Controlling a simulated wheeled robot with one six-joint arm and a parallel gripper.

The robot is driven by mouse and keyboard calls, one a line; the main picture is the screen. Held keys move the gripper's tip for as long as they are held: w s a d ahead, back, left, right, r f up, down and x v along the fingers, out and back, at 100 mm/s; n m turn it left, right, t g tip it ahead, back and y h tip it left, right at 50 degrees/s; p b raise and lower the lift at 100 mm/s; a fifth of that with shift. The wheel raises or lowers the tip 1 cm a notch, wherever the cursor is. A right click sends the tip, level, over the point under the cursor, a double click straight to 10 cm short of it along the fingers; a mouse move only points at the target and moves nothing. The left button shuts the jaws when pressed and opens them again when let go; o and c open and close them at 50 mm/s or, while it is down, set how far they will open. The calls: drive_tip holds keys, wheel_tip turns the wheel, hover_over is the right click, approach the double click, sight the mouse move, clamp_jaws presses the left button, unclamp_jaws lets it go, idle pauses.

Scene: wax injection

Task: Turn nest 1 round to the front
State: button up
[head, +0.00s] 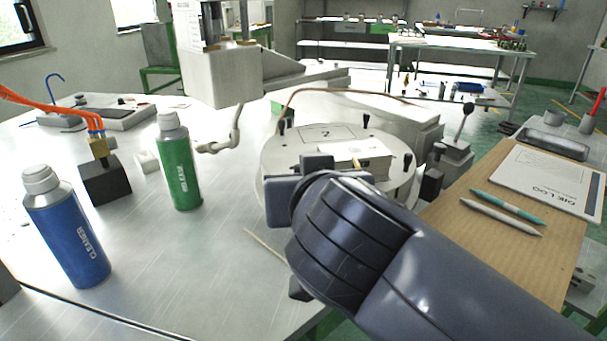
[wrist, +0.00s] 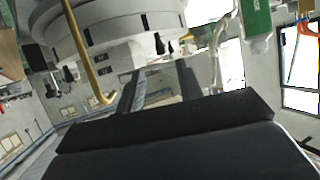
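The round white turntable (head: 268,160) stands on the steel bench in the middle of the head view. A plate marked 2 (head: 322,133) lies on its far side. A pale metal block (head: 375,168) sits on its nearer right part; I see no number 1. Black knobs (head: 407,160) stand around the rim. My gripper (head: 302,174) is in front of the turntable's near edge and hides part of it. In the wrist view the turntable's side (wrist: 115,30) fills the top. My gripper's two fingers (wrist: 160,88) are apart with nothing seen between them; contact with the turntable cannot be told.
A green bottle (head: 178,165) and a blue cleaner bottle (head: 68,230) stand on the left of the bench. A lever (head: 463,122) is at right, beside a board with pens (head: 500,215). The bench between bottles and turntable is mostly clear.

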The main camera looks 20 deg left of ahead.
drive_tip(key=shift+s+d+r, duration=0.15)
drive_tip(key=shift+s+d, duration=0.05)
drive_tip(key=shift+s, duration=0.1)
drive_tip(key=shift+c, duration=0.4)
